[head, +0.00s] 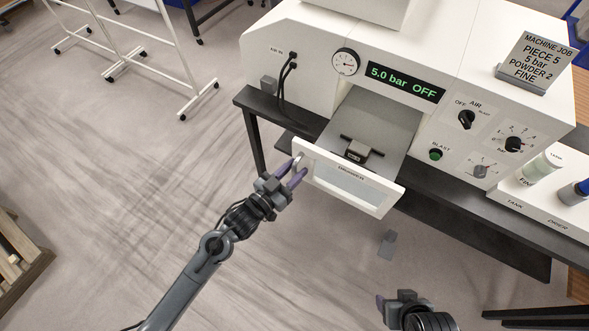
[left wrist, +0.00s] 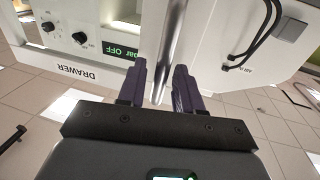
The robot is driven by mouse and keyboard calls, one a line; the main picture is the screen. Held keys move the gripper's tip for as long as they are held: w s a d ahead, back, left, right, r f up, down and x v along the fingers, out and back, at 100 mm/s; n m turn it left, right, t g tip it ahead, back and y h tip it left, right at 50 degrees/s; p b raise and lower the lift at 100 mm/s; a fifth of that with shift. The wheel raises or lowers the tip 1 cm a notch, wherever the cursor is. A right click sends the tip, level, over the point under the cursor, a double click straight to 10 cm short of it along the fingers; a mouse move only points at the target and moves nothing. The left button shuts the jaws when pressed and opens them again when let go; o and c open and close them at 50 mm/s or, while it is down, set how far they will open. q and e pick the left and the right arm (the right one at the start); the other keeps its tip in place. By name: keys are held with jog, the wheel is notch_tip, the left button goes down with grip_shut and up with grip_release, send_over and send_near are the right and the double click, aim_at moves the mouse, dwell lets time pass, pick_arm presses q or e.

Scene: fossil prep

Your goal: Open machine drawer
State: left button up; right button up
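The white machine (head: 460,62) has its drawer (head: 391,202) pulled out at the front, with the grey inside floor showing. The drawer's front panel has a clear window and hangs out over the floor. My left gripper (head: 297,170) is at the panel's left end. In the left wrist view its purple fingers (left wrist: 160,82) stand apart on either side of a metal handle bar (left wrist: 175,40), with a gap showing beside the bar. My right gripper (head: 381,304) is low in the head view, away from the drawer; its opening is unclear.
A dark block with a handle (head: 357,151) sits in the drawer. The display (head: 405,83) reads 5.0 bar OFF. Knobs and a green button (head: 436,154) are right of the drawer. A tray with bottles (head: 541,168) stands further right. Floor in front is mostly clear.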

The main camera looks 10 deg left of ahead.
pick_arm(q)
jog(key=b+v, duration=0.2)
jog(key=v, duration=0.8)
jog(key=shift+s, duration=0.15)
jog(key=shift+a+f, duration=0.1)
jog(key=shift+a, duration=0.05)
jog(key=s+a+n+g+y+p, duration=0.1)
jog(key=s+a+g+y+p, duration=0.1)
jog(key=s, duration=0.4)
jog(key=s+a+n+g+y+p, duration=0.1)
jog(key=s+a+g+y+p, duration=0.1)
jog(key=s+g, duration=0.4)
jog(key=s+a+f+n+g+y+p, duration=0.1)
jog(key=s+a+n+g+y+p, duration=0.1)
jog(key=s+a+g+y, duration=0.1)
jog(key=s+a+y, duration=0.1)
jog(key=s+y, duration=0.1)
jog(key=s, duration=0.1)
jog(key=shift+a+g+p, duration=0.35)
jog(key=shift+g, duration=0.05)
